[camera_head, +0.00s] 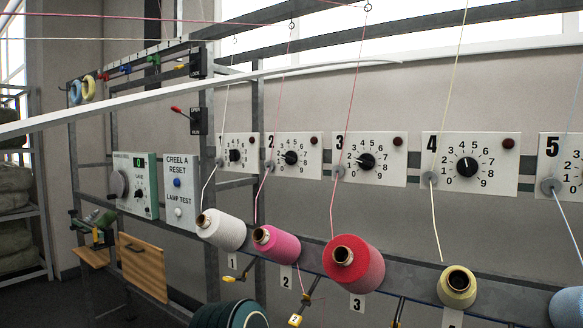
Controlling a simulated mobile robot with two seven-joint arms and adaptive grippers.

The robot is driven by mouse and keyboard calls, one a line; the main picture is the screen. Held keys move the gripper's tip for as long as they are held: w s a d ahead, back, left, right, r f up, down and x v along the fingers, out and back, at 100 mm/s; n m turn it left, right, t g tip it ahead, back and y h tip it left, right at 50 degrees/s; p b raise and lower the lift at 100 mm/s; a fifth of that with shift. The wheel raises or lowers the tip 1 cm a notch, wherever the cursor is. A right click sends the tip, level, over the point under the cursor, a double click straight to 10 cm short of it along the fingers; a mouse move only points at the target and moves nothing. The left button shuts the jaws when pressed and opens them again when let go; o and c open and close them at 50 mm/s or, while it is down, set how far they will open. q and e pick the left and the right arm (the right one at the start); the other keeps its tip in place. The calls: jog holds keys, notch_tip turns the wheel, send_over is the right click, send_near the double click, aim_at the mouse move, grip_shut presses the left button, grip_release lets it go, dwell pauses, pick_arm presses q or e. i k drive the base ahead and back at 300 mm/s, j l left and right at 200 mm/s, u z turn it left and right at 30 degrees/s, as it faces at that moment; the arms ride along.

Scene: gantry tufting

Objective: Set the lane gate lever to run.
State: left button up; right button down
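A small lever with a red tip (176,108) sticks out to the left from a dark plate (196,121) on the grey frame post. The plate carries small white lettering that I cannot read for certain. Higher on the same post is another dark plate (196,64), with a small yellow-tipped part (180,67) at its left. I cannot tell for certain which of these is the lane gate lever, or its setting. Neither of my grippers is in view.
A long pale curved bar (230,82) crosses in front of the post between the two plates. Numbered dial panels (371,159) line the back. A creel panel (180,190) stands below the levers. Yarn cones (353,265) sit along the lower rail, with threads rising from them.

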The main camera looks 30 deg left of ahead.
aim_at(176, 108)
jog(key=u, duration=1.65)
jog(key=i+u, duration=0.35)
jog(key=i+l+u, duration=0.2)
jog(key=i+u, duration=0.15)
jog(key=i+l+u, duration=0.35)
jog(key=i+j, duration=0.05)
jog(key=j, duration=0.05)
